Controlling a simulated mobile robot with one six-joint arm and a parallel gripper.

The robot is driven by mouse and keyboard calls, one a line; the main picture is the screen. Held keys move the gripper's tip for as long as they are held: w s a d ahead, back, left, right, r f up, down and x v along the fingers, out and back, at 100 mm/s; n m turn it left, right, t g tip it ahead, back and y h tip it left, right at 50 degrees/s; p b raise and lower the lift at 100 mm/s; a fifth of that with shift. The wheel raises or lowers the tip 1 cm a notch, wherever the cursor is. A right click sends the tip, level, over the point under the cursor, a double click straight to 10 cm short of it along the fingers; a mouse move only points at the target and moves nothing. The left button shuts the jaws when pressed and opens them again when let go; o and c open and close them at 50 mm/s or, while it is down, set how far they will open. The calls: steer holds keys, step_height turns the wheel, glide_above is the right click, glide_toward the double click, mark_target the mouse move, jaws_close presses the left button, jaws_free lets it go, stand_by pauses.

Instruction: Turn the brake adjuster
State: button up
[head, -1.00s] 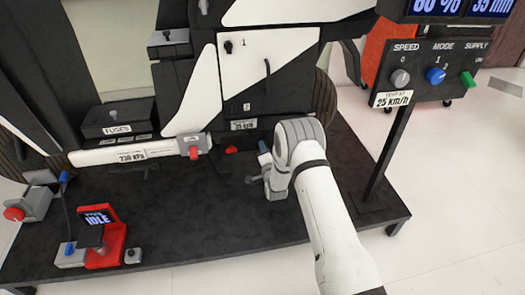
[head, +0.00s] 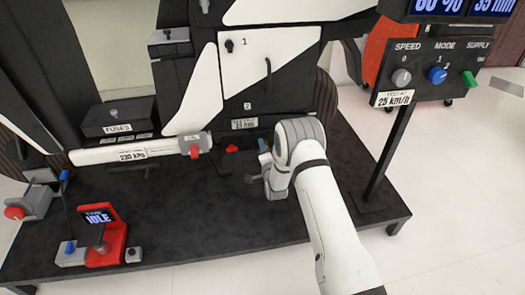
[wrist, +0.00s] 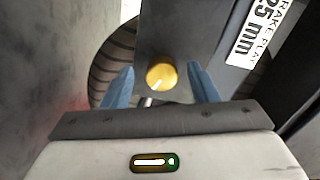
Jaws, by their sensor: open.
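The brake adjuster is a round yellow knob (wrist: 161,75) with a pale pointer mark, seen in the wrist view on a dark grey block. A label beside it reads "BRAKE PLAY 25 mm" (wrist: 258,32), its first letter cut off. My gripper (wrist: 160,85) is open, with one blue finger on each side of the knob in the picture. Gaps show between the fingers and the knob; I cannot tell the distance in depth. In the head view my gripper (head: 264,157) is low by the rig, and my arm hides the knob.
A tyre (wrist: 112,65) stands behind the block in the wrist view. In the head view, a red handle (head: 194,151) and a small red part (head: 232,148) lie left of my gripper. The control post (head: 388,150) stands to the right.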

steer(key=p+v, duration=0.3)
steer(key=v, duration=0.4)
steer(key=shift+s+d, duration=0.2)
steer(key=shift+s, duration=0.15)
steer(key=shift+r, duration=0.2)
